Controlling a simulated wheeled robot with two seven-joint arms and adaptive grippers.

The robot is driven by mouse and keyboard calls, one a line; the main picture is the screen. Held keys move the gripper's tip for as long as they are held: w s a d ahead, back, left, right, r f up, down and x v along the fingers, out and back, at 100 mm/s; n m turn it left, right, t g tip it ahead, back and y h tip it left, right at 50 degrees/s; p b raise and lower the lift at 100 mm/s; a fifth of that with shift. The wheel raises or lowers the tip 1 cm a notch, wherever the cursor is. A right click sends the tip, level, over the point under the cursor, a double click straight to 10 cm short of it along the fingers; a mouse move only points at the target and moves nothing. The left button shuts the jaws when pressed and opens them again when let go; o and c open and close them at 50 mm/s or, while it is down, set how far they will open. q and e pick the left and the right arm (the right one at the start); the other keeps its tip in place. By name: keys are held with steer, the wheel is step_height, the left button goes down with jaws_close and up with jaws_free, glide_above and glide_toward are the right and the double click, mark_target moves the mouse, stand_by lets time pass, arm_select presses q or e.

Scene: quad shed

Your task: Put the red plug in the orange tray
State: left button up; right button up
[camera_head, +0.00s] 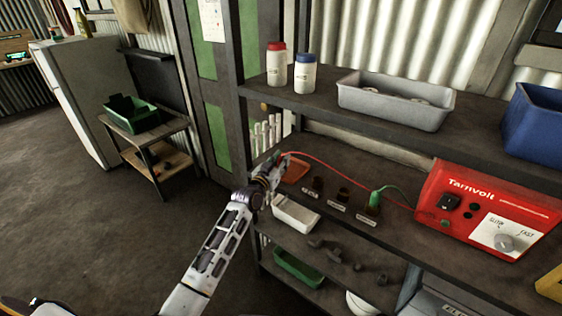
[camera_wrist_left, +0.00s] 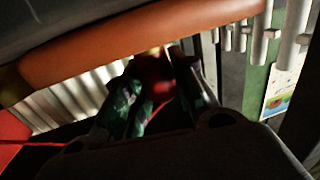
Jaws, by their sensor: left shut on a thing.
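My left gripper (camera_head: 277,164) is at the left end of the middle shelf, beside the orange tray (camera_head: 297,171). It is shut on the red plug (camera_wrist_left: 154,75), which shows blurred and dark between the fingers in the left wrist view. In the head view the plug is mostly hidden by the gripper; its red cable (camera_head: 325,163) runs back to the red Tarnvolt box (camera_head: 487,210). In the left wrist view the orange tray (camera_wrist_left: 135,42) fills a broad band just past the fingertips. I cannot tell whether plug and tray touch. My right gripper is not in view.
A green plug (camera_head: 376,197) stands in one of several labelled dark holders right of the tray. A white tray (camera_head: 296,215) lies in front. The upper shelf holds two bottles, a grey bin (camera_head: 395,101) and a blue bin (camera_head: 532,122). A dark shelf post stands close left.

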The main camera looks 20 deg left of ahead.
arm_select(q)
steer(key=shift+f, duration=0.1)
steer(key=o, duration=1)
steer(key=shift+o, duration=0.2)
steer(key=s+a, duration=0.2)
steer(key=s, duration=0.9)
steer(key=shift+s, duration=0.4)
steer(key=shift+a, duration=0.1)
